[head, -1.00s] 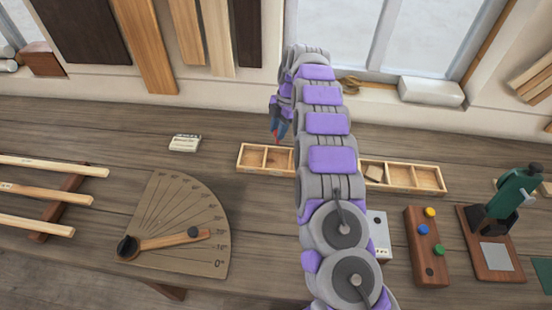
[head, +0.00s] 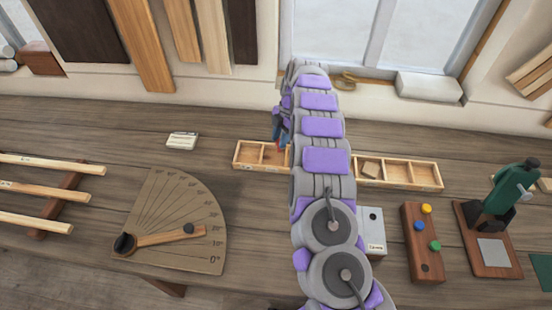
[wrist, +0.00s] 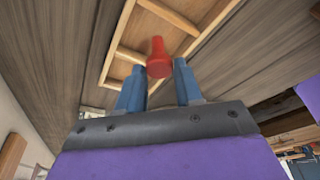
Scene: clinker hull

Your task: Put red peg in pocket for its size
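A little red also shows below my gripper (head: 280,138) in the head view. The long wooden tray (head: 262,171) has several pockets in a row. My gripper holds the peg above its left part, and my arm hides the tray's middle. In the wrist view the tray (wrist: 118,52) lies beyond the peg. How high the peg is above the pocket floor is hard to tell.
A brown block (head: 421,245) with yellow, blue and green knobs, a white box (head: 372,222) and a green tool (head: 510,190) stand at right. A protractor board (head: 180,225) lies left.

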